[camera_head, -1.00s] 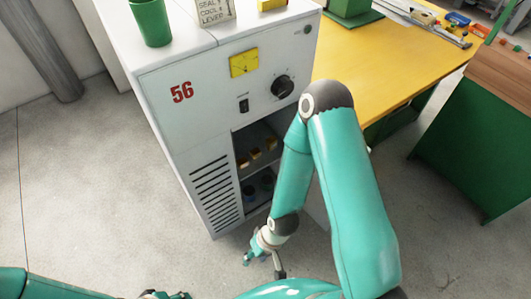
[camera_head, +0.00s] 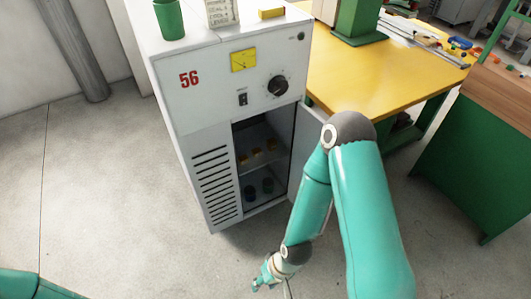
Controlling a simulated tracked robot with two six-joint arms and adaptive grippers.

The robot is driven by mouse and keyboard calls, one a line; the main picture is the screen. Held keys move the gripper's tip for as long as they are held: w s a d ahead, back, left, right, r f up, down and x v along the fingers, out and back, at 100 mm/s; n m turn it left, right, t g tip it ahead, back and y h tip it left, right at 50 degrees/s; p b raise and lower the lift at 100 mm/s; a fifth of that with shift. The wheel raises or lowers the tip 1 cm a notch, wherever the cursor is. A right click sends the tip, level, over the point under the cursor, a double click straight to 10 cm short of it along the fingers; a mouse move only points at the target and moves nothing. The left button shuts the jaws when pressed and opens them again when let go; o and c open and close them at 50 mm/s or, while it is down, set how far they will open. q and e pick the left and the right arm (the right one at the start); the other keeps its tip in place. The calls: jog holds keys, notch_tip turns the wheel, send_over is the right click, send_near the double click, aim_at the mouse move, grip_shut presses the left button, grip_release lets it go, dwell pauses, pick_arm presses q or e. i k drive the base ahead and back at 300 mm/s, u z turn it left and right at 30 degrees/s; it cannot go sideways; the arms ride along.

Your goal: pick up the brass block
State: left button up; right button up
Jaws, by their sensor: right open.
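A small yellow block (camera_head: 271,13) lies on top of the grey cabinet (camera_head: 176,105), near its back right. Several small yellow-brown pieces (camera_head: 257,158) sit on the upper shelf inside the cabinet; I cannot tell which of these is the brass block. My right gripper (camera_head: 272,287) hangs low over the floor in front of the cabinet, below its opening, apart from all these pieces. It is open and empty. My left gripper is out of view; only part of my left arm shows at the bottom left.
The cabinet door (camera_head: 309,150) stands open at the right of the opening, partly behind my right arm. Dark cups (camera_head: 250,192) stand on the lower shelf. A green cup (camera_head: 168,19) and a sign (camera_head: 221,12) stand on top. A yellow table (camera_head: 375,75) is behind right.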

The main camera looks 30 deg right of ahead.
aim_at(271, 144)
jog(key=z, duration=0.15)
jog(key=i, duration=0.85)
jog(key=u, duration=0.05)
